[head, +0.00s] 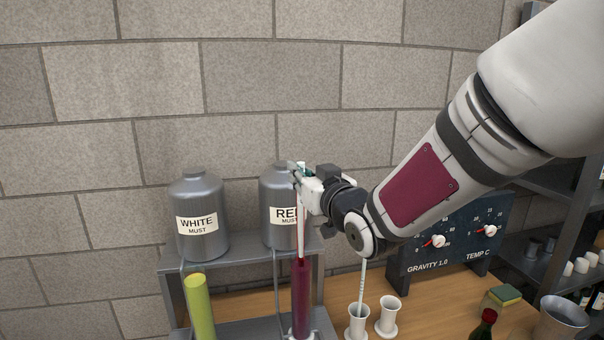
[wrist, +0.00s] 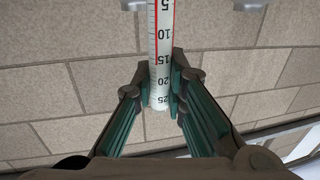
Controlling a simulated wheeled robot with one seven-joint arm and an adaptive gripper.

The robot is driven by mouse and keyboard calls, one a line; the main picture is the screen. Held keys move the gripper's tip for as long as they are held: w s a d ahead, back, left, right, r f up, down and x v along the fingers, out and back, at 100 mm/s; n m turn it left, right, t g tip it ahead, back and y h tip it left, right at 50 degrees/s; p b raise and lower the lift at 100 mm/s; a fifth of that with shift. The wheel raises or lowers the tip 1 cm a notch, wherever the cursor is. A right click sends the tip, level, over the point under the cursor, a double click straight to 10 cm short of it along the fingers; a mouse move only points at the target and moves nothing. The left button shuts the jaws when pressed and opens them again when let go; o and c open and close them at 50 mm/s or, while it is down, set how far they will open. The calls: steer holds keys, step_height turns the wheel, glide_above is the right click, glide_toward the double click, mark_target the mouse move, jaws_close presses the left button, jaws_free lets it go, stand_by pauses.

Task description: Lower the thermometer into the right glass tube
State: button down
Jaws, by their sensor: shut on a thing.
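My gripper (head: 298,175) is shut on the thermometer (head: 300,225), a slim white stick with a red line. It hangs upright in the head view. In the wrist view the thermometer (wrist: 161,60) shows scale numbers and sits between the green-padded fingers (wrist: 160,92). The right glass tube (head: 301,300) holds dark red liquid and stands directly below my gripper. The thermometer's lower part meets the tube's top in the head view; I cannot tell how far its tip is inside. The left glass tube (head: 200,308) holds yellow-green liquid.
Grey tanks labelled white must (head: 198,205) and red must (head: 270,195) stand on a metal shelf (head: 240,250) behind. White cups (head: 357,325) (head: 388,315), one with a thin stick (head: 363,280), stand to the right. A dial panel (head: 440,240), sponge (head: 501,298) and bottle (head: 485,325) are further right.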

mark_target(303, 230)
steer(key=shift+f+b, duration=4.55)
steer(key=shift+f, duration=1.85)
steer(key=c, duration=1.5)
jaws_free()
steer(key=shift+c, duration=0.2)
step_height(303, 230, up, 10)
steer(key=shift+d, duration=0.1)
